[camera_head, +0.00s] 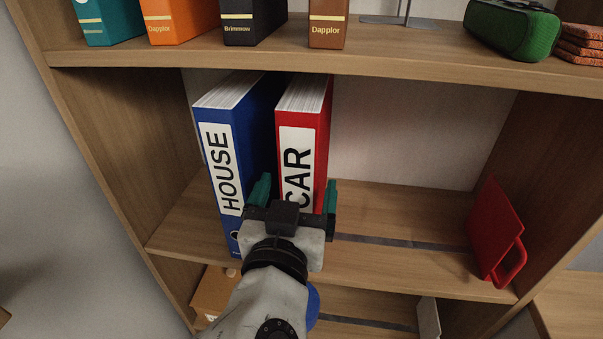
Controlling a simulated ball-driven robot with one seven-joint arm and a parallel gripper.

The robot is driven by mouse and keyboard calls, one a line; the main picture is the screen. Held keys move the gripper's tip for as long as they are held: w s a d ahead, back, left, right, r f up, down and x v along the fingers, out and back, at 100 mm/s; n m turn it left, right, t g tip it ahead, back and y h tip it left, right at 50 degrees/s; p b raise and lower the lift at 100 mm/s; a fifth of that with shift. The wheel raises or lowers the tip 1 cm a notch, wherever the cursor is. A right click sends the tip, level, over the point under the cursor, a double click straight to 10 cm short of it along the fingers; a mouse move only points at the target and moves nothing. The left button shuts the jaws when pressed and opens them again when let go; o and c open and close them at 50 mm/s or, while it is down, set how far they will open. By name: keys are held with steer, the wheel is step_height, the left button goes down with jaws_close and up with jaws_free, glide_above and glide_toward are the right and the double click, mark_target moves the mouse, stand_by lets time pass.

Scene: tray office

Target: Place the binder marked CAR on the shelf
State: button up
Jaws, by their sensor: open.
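The red binder marked CAR (301,130) stands upright on the middle shelf (395,255), its labelled spine facing me. The blue binder marked HOUSE (222,150) stands upright just to its left. My gripper (297,195) is in front of the lower part of the red binder. Its two green fingers are open, one at the left side of the red spine and one at the right. My gripper and wrist hide the bottom of the red binder, so I cannot tell whether the fingers touch it.
A red bookend-like object (494,232) stands at the shelf's right end. The shelf between it and the binders is free. The upper shelf (400,60) holds several binders, a green speaker-like object (512,28) and stacked orange-brown coasters (580,45).

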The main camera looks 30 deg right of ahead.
steer(key=v, duration=0.5)
steer(key=shift+s+a, duration=0.25)
steer(key=shift+s, duration=0.1)
